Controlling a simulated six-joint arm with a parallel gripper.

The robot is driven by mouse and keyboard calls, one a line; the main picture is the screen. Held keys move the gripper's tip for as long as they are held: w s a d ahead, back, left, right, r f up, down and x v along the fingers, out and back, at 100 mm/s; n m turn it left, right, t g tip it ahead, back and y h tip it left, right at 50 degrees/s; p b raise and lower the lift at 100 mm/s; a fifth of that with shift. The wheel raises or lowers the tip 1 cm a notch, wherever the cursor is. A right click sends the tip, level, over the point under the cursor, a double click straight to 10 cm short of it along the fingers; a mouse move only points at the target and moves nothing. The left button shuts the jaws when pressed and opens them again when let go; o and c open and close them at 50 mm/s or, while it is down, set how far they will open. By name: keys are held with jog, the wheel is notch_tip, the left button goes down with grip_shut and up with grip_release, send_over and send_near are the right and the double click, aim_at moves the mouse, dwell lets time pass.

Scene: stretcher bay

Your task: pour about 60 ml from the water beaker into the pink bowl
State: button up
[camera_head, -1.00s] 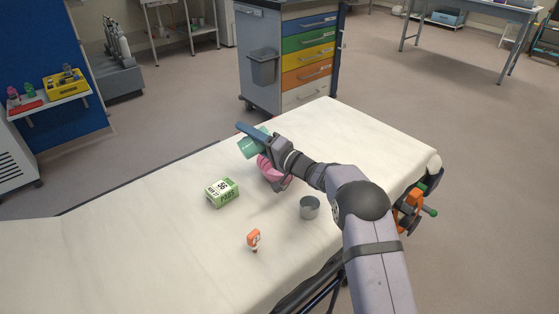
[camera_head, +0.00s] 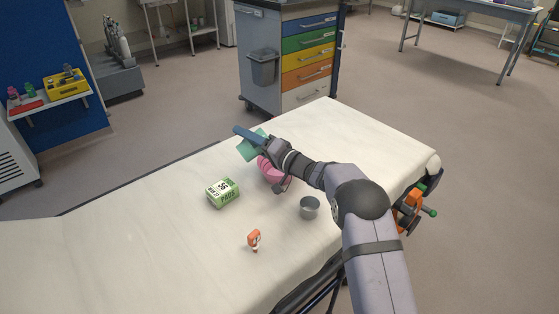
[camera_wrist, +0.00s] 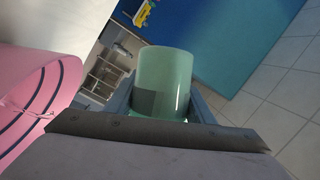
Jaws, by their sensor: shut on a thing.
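The green, translucent water beaker (camera_head: 250,150) is tilted on its side, held off the stretcher beside the pink bowl. My gripper (camera_head: 262,143) is shut on it. In the wrist view the beaker (camera_wrist: 165,72) sits between the fingers; how much water it holds I cannot tell. The pink bowl (camera_head: 268,170) stands on the sheet just below the gripper, partly hidden by it. In the wrist view the bowl (camera_wrist: 45,75) is at the left, with dark bands and thin pale streaks near it; whether these are water is unclear.
On the white stretcher sheet (camera_head: 130,250) are a green-and-white pads box (camera_head: 222,193), a grey metal cup (camera_head: 309,207) and a small orange item (camera_head: 254,240). A drawer cart (camera_head: 300,55) stands behind. The sheet's left part is clear.

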jog(key=shift+a+f+n+g+h+p, duration=0.15)
jog(key=shift+f+n+h+p, duration=0.45)
jog(key=shift+n, duration=0.4)
jog(key=shift+d+f+n+g+h+p, duration=0.15)
jog(key=shift+f+n+h+p, duration=0.25)
jog(key=shift+f+n, duration=0.5)
jog(key=shift+a+r+n, duration=0.1)
jog(key=shift+a+n, duration=0.05)
jog(key=shift+n, duration=0.15)
dwell(0.7)
jog(key=shift+s+a+f+n+h+b, duration=0.4)
jog(key=shift+a+n+h, duration=0.2)
jog(key=shift+n, duration=0.35)
jog(key=shift+s+a+f+n+h+b, duration=0.4)
jog(key=shift+a+n+h, duration=0.2)
jog(key=shift+n, duration=0.4)
jog(key=shift+s+a+f+n+h+b, duration=0.25)
jog(key=shift+s+a+f+n+h, duration=0.25)
jog(key=shift+n, duration=0.45)
jog(key=shift+a+r, duration=0.1)
jog(key=shift+r, duration=0.05)
